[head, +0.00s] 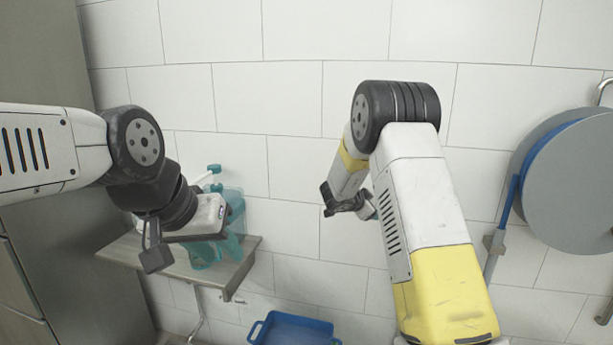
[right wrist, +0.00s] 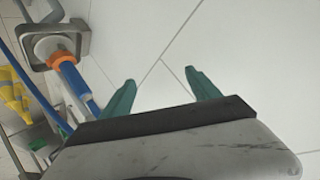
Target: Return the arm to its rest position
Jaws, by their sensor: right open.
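My left arm comes in from the left in the head view, with its gripper (head: 214,238) hanging in front of a wall shelf. Teal parts show under and beside the white hand; I cannot tell which are fingers and which belong to the teal container (head: 233,201) behind. My right arm (head: 420,200) stands raised and bent in the middle of the head view, with its dark wrist behind it; its fingers are mostly hidden there. In the right wrist view my right gripper (right wrist: 160,76) is open, its two teal fingers apart with nothing between them, facing white tiles.
The shelf (head: 245,262) is fixed to the tiled wall at left. A blue tray (head: 292,330) lies low at the bottom centre. A large grey disc (head: 570,180) with a blue edge is at the right. A blue-and-orange fitting (right wrist: 68,65) shows left of the right gripper.

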